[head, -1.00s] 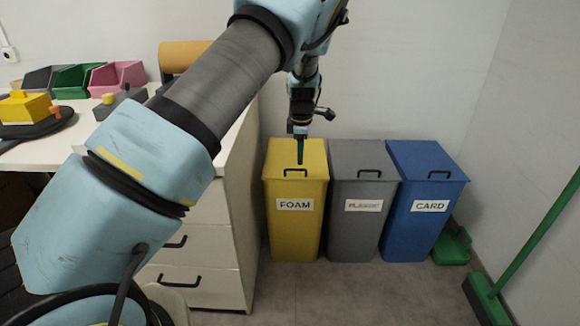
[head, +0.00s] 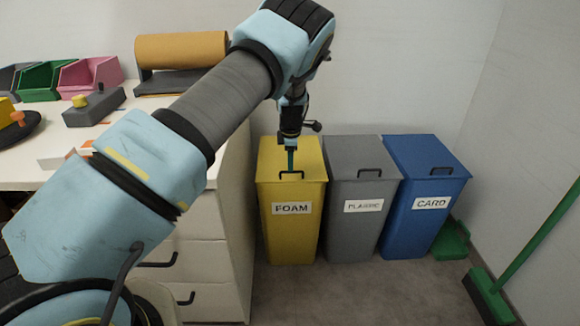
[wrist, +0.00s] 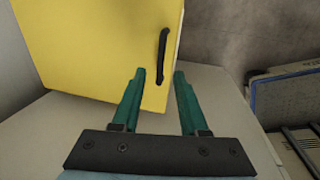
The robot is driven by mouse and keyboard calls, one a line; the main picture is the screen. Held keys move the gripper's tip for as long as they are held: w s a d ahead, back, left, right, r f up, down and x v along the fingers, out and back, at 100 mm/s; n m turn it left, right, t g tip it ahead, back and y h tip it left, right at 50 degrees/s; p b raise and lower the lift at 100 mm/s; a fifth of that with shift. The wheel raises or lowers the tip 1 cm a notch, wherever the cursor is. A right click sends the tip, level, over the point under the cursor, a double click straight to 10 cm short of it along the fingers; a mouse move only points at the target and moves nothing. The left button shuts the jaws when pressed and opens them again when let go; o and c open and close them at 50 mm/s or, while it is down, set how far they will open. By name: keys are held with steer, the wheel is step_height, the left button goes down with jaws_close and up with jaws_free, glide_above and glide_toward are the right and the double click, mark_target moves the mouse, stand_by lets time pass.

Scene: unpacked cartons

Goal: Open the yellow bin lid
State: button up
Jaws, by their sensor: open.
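The yellow bin (head: 292,225) labelled FOAM stands on the floor, left of the grey bin. Its lid (head: 272,153) is shut and has a black bar handle (head: 291,175) near the front edge. My gripper (head: 290,168) points down just above the handle. In the wrist view, the yellow lid (wrist: 90,45) fills the upper left and the handle (wrist: 163,55) lies just beyond the gap between the green fingertips of my gripper (wrist: 158,73). The fingers are apart with nothing between them. I cannot tell whether they touch the lid.
The grey PLASTIC bin (head: 355,225) and blue CARD bin (head: 415,225) stand to the right, lids shut. A white drawer cabinet (head: 205,245) with items on top stands close on the left. A green broom (head: 535,240) and dustpan (head: 452,240) are at the right. Floor in front is clear.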

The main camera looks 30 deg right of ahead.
mark_target(290, 180)
steer(key=shift+w+d+f, duration=0.1)
steer(key=shift+w+f, duration=0.05)
steer(key=shift+f, duration=0.6)
steer(key=shift+w+d+f, duration=0.1)
steer(key=shift+f, duration=0.65)
jaws_close()
steer(key=shift+a, duration=0.1)
